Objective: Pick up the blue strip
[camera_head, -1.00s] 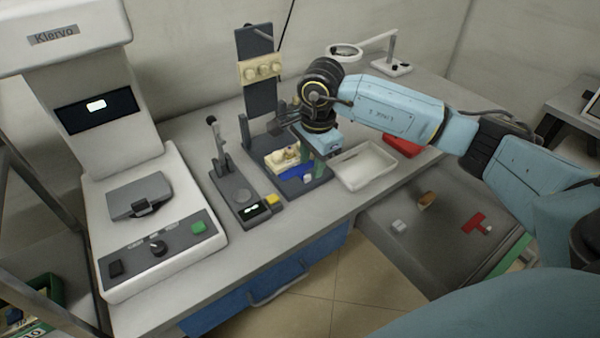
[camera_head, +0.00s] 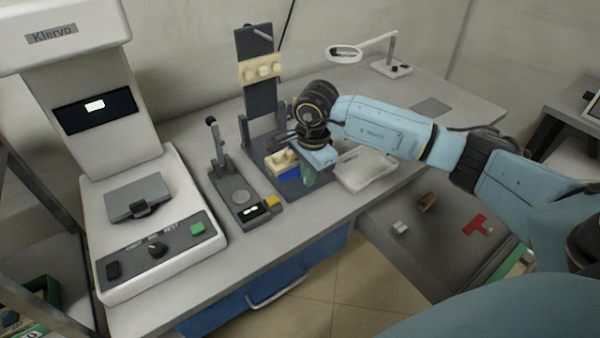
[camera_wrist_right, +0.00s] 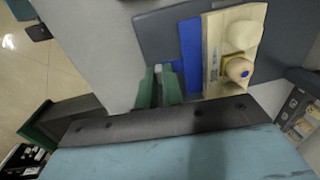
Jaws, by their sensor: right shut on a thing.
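The blue strip (camera_head: 292,173) lies on the dark fixture base (camera_head: 312,186), along the near side of a cream block with round knobs (camera_head: 277,163). In the right wrist view the blue strip (camera_wrist_right: 190,52) lies flat beside the cream block (camera_wrist_right: 212,60). My right gripper (camera_head: 307,180) is low over the base, right of the strip. My left gripper is not in view.
A white tray (camera_head: 366,172) stands right of the fixture, partly behind my right arm. A lever device (camera_head: 232,190) and a large white machine (camera_head: 150,215) stand to the left. A magnifier lamp (camera_head: 392,68) stands behind. The dark fixture post (camera_head: 262,95) rises at the back.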

